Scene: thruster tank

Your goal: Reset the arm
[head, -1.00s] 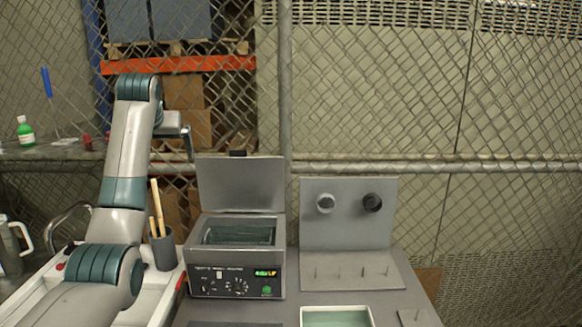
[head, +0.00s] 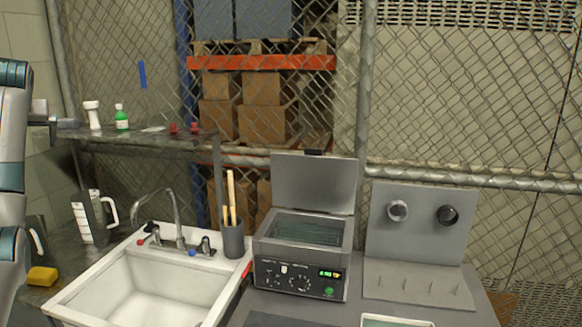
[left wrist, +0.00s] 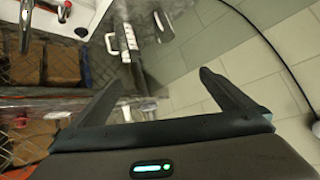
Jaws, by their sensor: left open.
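My left arm stands at the far left edge of the head view, with part of my left gripper (head: 50,130) showing beside the shelf. In the left wrist view my left gripper (left wrist: 165,85) has its two dark fingers spread apart with nothing between them. My right gripper is in neither view.
A grey tank with a raised lid (head: 300,250) stands right of a white sink (head: 75,300). Right of it is a panel with two knobs (head: 420,230). A shelf (head: 150,133) holds a green bottle (head: 122,118).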

